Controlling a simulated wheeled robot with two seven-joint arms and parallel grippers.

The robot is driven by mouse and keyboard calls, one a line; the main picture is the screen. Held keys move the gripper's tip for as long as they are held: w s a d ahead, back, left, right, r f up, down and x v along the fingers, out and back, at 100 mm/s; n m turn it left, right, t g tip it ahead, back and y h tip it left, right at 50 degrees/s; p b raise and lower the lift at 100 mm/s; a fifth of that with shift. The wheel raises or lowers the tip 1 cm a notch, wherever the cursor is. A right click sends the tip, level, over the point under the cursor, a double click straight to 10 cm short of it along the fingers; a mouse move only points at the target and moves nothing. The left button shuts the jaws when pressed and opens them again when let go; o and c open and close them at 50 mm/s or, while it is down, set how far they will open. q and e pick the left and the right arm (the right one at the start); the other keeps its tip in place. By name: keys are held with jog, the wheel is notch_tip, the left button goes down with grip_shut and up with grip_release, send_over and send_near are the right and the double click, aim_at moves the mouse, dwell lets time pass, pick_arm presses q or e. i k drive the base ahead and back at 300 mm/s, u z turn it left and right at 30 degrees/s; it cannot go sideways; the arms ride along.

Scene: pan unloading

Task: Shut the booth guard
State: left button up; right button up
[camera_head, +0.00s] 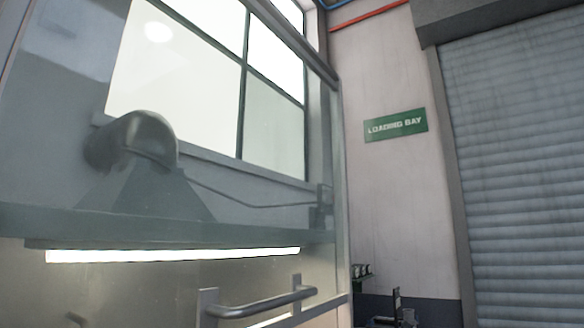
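The booth guard (318,255) is a clear framed panel filling the left and middle of the head view. A grey horizontal bar handle (262,305) is fixed low on it, near the bottom edge of the picture. Through the panel I see the booth's hood with a rounded duct (145,140) and a bright strip light (170,255). The guard's lower part is cut off, and I cannot tell how far open it stands. Neither of my grippers can be made out, and nothing is seen holding the handle.
To the right is a wall with a green "LOADING BAY" sign (395,125) and a grey roller shutter (515,180). Small dark items (362,270) and a dark object (397,308), too partial to identify, show low beside the guard's right edge.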

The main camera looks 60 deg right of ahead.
aim_at(209, 312)
jog(key=z, duration=2.7)
jog(key=i, duration=0.2)
jog(key=u, duration=0.7)
